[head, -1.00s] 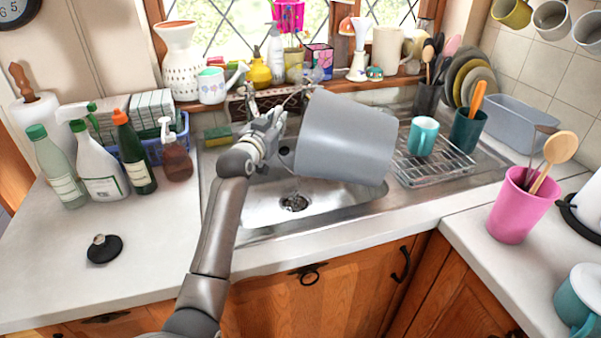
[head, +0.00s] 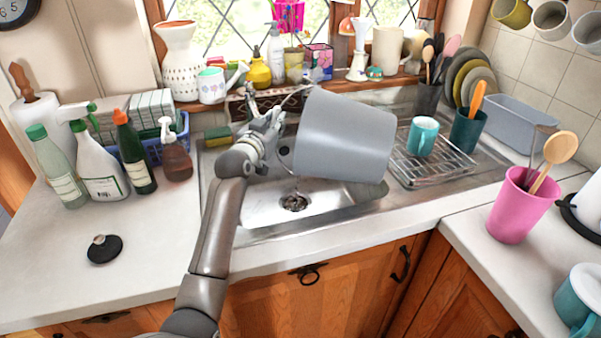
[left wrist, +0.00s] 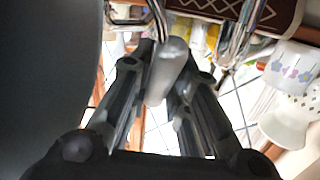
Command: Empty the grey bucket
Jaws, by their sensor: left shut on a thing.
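The grey bucket (head: 345,138) is tipped on its side above the steel sink (head: 335,203). Its wider end is toward the left, and its inside is hidden from me. My left gripper (head: 272,120) is at the left of the bucket, near the tap. In the left wrist view my left gripper (left wrist: 160,90) is shut on a pale grey rounded grip (left wrist: 168,65), which looks like the bucket's handle. The dark side at the left of that view looks like the bucket (left wrist: 45,75). I cannot tell whether anything is flowing out. My right gripper is not in view.
A wire rack with a teal mug (head: 422,136) stands right of the bucket. Several bottles (head: 97,160) stand left of the sink. A black plug (head: 104,249) lies on the left counter, which is otherwise clear in front. A pink pot (head: 520,205) stands at right.

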